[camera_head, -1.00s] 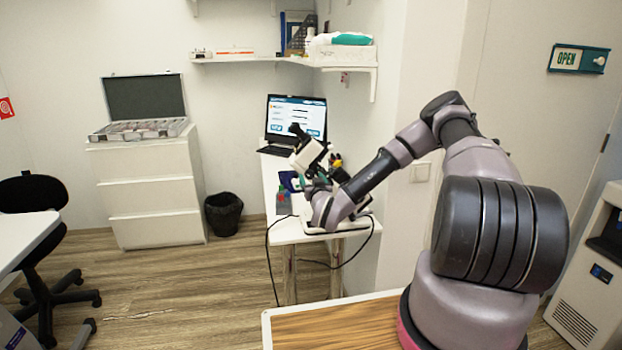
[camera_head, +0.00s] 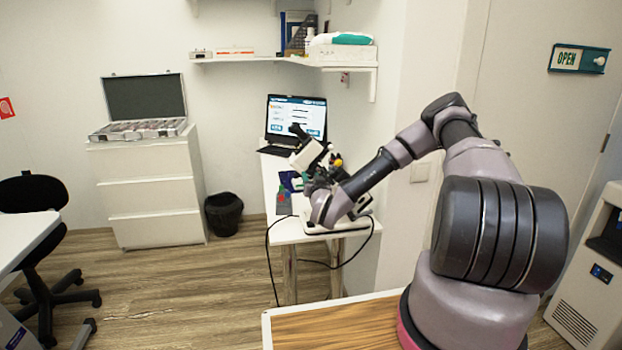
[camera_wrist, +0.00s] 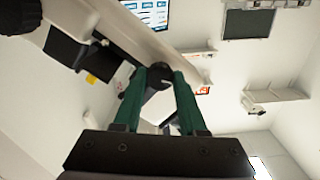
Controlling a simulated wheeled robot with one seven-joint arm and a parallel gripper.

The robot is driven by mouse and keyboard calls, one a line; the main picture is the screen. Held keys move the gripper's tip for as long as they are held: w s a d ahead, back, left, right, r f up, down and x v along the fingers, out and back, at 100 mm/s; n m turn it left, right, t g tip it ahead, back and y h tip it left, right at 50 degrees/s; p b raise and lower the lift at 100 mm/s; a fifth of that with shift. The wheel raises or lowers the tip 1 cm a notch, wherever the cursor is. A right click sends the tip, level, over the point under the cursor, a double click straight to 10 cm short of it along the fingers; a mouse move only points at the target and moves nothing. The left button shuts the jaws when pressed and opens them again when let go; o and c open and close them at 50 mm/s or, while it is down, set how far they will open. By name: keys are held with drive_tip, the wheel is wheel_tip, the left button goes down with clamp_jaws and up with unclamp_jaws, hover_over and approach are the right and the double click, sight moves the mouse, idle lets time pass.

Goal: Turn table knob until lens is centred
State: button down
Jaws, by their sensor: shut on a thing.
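The lens-measuring instrument, with a white tilted head (camera_head: 306,155) and a dark eyepiece, stands on the narrow white table against the wall. In the wrist view its pale body (camera_wrist: 125,32) crosses the upper left at a slant. My gripper (camera_wrist: 160,74) has two green fingers, shut on a small dark round knob (camera_wrist: 158,71) beside that body. In the head view my gripper (camera_head: 309,186) is at the instrument, mostly hidden by my wrist. The lens and its centring cannot be made out in either view.
An open laptop (camera_head: 296,120) stands behind the instrument on the white table (camera_head: 283,232). A red, green and blue item (camera_head: 284,198) lies left of my gripper. A black cable hangs over the table's front edge. A shelf (camera_head: 262,60) is above.

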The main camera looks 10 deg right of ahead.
drive_tip(key=shift+c, duration=2.3)
unclamp_jaws()
drive_tip(key=s, duration=1.1)
drive_tip(key=shift+w, duration=0.15)
